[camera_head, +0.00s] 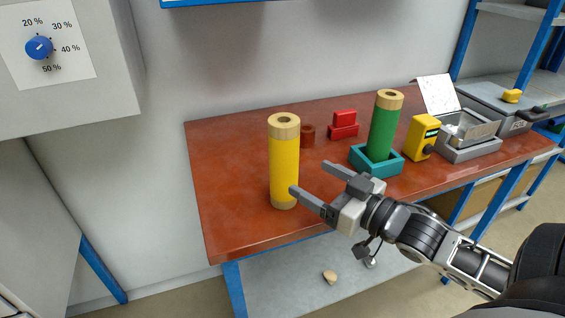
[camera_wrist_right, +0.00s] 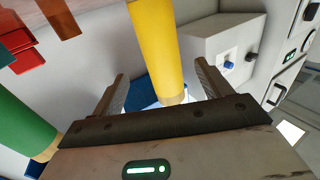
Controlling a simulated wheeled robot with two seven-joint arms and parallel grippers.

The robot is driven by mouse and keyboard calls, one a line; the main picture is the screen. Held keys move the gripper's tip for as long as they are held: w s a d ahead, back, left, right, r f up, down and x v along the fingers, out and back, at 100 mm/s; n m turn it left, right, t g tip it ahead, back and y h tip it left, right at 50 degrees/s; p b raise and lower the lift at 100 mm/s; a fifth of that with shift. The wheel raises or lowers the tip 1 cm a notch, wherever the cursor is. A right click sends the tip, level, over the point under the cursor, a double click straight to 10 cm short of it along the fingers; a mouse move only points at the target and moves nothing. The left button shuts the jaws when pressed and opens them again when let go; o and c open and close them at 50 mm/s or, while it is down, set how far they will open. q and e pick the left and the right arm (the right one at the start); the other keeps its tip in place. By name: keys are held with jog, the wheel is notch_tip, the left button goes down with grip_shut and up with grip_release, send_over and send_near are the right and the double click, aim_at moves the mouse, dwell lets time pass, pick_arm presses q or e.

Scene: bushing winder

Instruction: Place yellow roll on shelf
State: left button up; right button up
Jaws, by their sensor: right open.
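The yellow roll (camera_head: 284,165) stands upright on the red-brown table (camera_head: 232,190), with wood-coloured ends. My right gripper (camera_head: 308,178) is open at the roll's right side in the head view, with one fingertip close to it. In the right wrist view the yellow roll (camera_wrist_right: 158,45) shows ahead, between the two open fingers (camera_wrist_right: 160,85). I cannot tell whether a finger touches it. A shelf (camera_head: 285,280) under the table shows as a grey surface with small pieces on it. My left gripper is not in view.
A green roll (camera_head: 383,128) stands in a teal holder (camera_head: 366,165). A yellow device (camera_head: 422,136) and a metal box (camera_head: 470,136) stand at the right. The table's left part is clear.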

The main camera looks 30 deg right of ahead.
aim_at(296, 169)
jog(key=x, duration=0.5)
jog(key=shift+p+x, duration=0.5)
jog(key=shift+x, duration=2.1)
jog(key=c, duration=1.3)
jog(key=shift+r, duration=0.15)
jog(key=shift+c, duration=0.6)
